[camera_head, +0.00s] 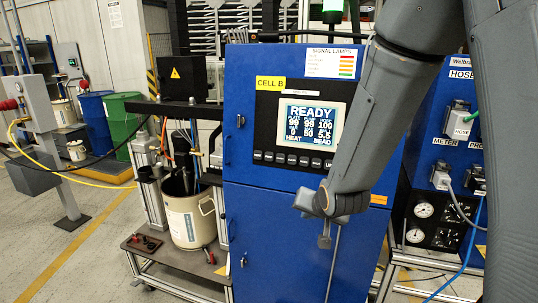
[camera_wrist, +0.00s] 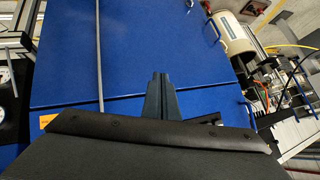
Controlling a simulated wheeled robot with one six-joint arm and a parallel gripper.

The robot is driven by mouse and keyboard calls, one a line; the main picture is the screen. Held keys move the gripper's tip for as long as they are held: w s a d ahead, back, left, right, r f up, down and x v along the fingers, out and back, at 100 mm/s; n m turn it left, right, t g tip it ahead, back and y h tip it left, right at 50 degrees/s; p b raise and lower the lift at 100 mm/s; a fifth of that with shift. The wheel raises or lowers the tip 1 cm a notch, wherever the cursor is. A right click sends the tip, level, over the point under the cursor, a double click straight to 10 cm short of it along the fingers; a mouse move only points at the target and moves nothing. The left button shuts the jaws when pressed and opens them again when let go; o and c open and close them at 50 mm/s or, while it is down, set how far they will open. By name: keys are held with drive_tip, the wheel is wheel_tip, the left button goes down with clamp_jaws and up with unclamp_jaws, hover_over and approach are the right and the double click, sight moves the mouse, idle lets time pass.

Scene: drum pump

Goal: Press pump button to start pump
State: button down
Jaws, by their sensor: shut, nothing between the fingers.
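A blue cabinet (camera_head: 255,205) labelled CELL B carries a lit display (camera_head: 312,122) that reads READY. A row of small dark buttons (camera_head: 290,159) sits under the display; I cannot read which one is the pump button. My gripper (camera_head: 324,242) is in front of the cabinet, below the panel and right of the row's middle. In the wrist view my gripper (camera_wrist: 161,76) is shut and empty, with the blue cabinet face (camera_wrist: 130,40) behind it. No buttons show in the wrist view. My arm covers the panel's right side.
A thin grey rod (camera_head: 333,265) runs down in front of the cabinet near my gripper. A cream bucket (camera_head: 186,222) stands on a cart at left. At right, a blue panel (camera_head: 460,150) holds connectors, hoses and gauges. Open floor lies at left.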

drive_tip(key=w+a+r+m+t+y+p, duration=0.1)
drive_tip(key=w+a+r+m+t+y, duration=0.1)
drive_tip(key=a, duration=0.5)
drive_tip(key=w+a+r+m+t+y+p, duration=0.1)
drive_tip(key=w+a+r+m+t+y, duration=0.1)
drive_tip(key=w+a+r+t+y, duration=0.2)
wheel_tip(320, 180, up, 4)
drive_tip(key=w+a+t, duration=0.1)
drive_tip(key=a+t, duration=0.1)
drive_tip(key=a, duration=0.1)
drive_tip(key=shift+w+m+t, duration=0.3)
drive_tip(key=shift+m+t, duration=0.1)
drive_tip(key=shift+d+r, duration=0.1)
drive_tip(key=b, duration=0.2)
approach(269, 157)
drive_tip(key=shift+w+a+r, duration=0.25)
drive_tip(key=shift+w+a, duration=0.5)
drive_tip(key=shift+w+a+r, duration=0.25)
drive_tip(key=shift+w+a, duration=0.45)
drive_tip(key=shift+w, duration=0.05)
drive_tip(key=shift+w+a+r, duration=0.3)
drive_tip(key=shift+w+a, duration=0.45)
drive_tip(key=shift+w+d+f+b, duration=0.1)
drive_tip(key=shift+w+d+b, duration=0.05)
drive_tip(key=shift+w+b, duration=0.25)
